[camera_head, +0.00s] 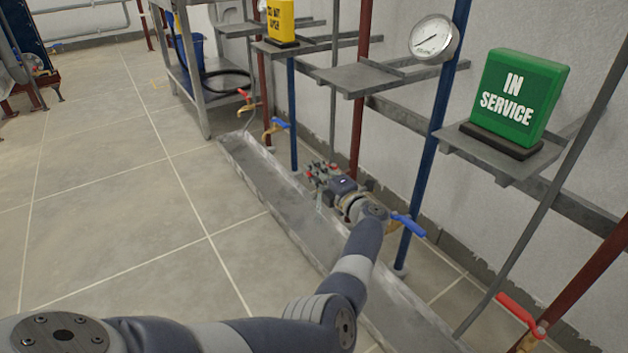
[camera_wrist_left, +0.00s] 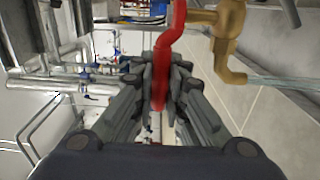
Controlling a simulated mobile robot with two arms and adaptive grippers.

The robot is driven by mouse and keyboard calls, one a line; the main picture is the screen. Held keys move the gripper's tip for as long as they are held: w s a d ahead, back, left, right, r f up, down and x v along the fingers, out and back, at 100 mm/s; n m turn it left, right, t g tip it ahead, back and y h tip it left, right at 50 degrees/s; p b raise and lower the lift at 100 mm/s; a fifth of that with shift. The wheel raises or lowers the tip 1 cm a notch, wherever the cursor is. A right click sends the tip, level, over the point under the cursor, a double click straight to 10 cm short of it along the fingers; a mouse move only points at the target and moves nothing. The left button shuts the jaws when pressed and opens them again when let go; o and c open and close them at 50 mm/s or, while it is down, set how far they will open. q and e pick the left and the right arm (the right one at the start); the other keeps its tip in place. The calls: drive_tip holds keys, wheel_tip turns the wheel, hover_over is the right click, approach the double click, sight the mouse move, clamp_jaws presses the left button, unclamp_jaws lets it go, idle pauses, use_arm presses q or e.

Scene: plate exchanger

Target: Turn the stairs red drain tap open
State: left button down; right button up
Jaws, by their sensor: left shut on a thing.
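My left gripper (camera_head: 325,178) reaches low over the drain trough, near the foot of a dark red pipe (camera_head: 358,90). The left wrist view shows my left gripper (camera_wrist_left: 160,95) shut on the red tap handle (camera_wrist_left: 165,70), which runs between its fingers. The handle joins a brass tap body (camera_wrist_left: 228,35) at the upper right, with its spout beside the fingers. In the head view, this tap is mostly hidden by the gripper. My right gripper is not in view.
A blue-handled tap (camera_head: 408,225) is close to my left wrist. Another red-handled tap (camera_head: 518,312) is at lower right. A long metal trough (camera_head: 270,190) runs below. A green IN SERVICE sign (camera_head: 515,98) stands on a shelf. The tiled floor (camera_head: 120,200) at left is clear.

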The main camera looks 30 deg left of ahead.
use_arm(q)
drive_tip(key=shift+g, duration=0.3)
drive_tip(key=c, duration=1.6)
unclamp_jaws()
